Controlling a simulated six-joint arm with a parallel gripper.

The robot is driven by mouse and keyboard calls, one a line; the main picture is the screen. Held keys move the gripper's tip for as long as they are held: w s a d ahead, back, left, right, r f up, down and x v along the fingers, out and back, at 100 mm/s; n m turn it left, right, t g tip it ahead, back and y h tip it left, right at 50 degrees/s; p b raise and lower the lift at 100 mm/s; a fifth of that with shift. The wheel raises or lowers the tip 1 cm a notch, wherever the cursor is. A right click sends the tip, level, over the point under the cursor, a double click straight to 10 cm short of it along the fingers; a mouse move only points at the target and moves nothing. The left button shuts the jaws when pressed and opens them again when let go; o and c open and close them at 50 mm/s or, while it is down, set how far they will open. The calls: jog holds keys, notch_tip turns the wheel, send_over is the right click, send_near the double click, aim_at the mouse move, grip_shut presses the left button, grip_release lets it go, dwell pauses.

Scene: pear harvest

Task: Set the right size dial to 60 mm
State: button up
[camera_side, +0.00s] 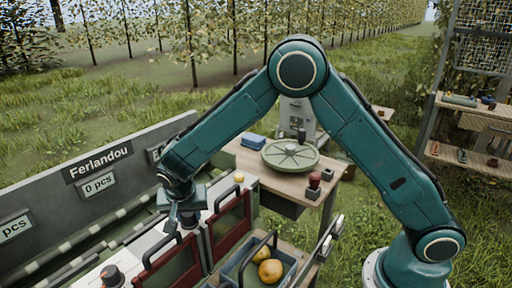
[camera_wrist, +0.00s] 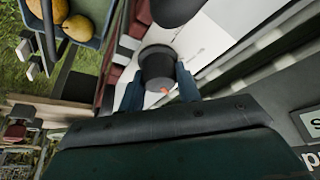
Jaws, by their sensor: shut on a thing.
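The right size dial (camera_wrist: 158,66) is a dark round knob on a white panel, with a small orange mark on its side nearest the wrist camera. My gripper (camera_wrist: 158,80) has its two blue fingers on either side of this dial and is shut on it. In the side view my gripper (camera_side: 183,218) points down at the panel and largely hides this dial. Another dark knob (camera_side: 112,275) stands on the white panel at the bottom left. The number the held dial points to is not readable.
A grey wall with a Ferlandou sign (camera_side: 97,163) runs along the left. A blue crate (camera_side: 234,273) holds pears. A wooden table (camera_side: 250,165) stands behind.

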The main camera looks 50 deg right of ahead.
jog(key=shift+n, duration=0.5)
jog(key=n+t+y, duration=0.1)
jog(key=n, duration=0.3)
jog(key=shift+n+y, duration=0.3)
jog(key=shift+y, duration=0.1)
jog(key=n+y, duration=0.2)
jog(key=n, duration=0.4)
jog(key=shift+y, duration=0.3)
jog(key=o, duration=1)
jog(key=shift+c, duration=0.2)
jog(key=v, duration=1.3)
jog(key=shift+s+r, duration=0.2)
jog(key=shift+r, duration=0.15)
